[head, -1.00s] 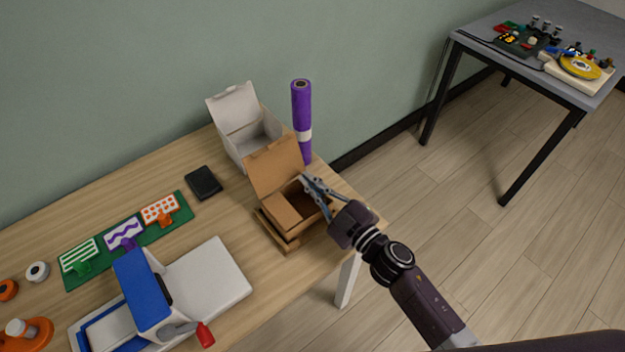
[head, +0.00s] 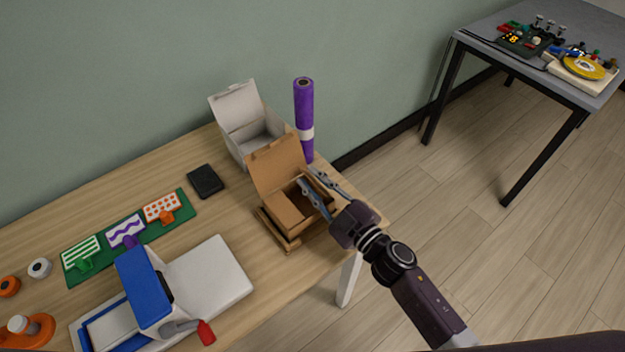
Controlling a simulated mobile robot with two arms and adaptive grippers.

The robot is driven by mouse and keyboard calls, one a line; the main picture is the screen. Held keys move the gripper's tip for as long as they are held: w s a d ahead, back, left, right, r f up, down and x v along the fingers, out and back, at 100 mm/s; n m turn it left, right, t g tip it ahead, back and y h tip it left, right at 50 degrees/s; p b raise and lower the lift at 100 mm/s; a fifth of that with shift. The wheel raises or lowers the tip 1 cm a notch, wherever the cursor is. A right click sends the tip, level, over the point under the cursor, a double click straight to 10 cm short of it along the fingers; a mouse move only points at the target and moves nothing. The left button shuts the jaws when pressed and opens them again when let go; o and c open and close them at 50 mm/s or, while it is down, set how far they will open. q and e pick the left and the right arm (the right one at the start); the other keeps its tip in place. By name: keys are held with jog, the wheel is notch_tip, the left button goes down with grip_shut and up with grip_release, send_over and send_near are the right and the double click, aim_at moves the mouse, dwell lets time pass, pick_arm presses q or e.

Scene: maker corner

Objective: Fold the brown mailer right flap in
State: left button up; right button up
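The brown mailer (head: 277,167) stands on the right part of the wooden table with its lid raised at the back. A flap on its left side (head: 284,211) lies inward over the box. My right gripper (head: 308,176) is at the mailer's right side, its two fingers spread apart, one over the box opening and one towards its outer right edge. The right flap is largely hidden by the fingers, so I cannot tell its exact angle. Nothing shows held between the fingers. My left gripper is out of view.
A white open box (head: 255,134) and an upright purple roll (head: 304,112) stand behind the mailer. A black flat item (head: 205,181) lies to the left. A blue and white machine (head: 146,290) with a red-tipped handle stands front left. The table's right edge is close by.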

jog(key=v, duration=1.2)
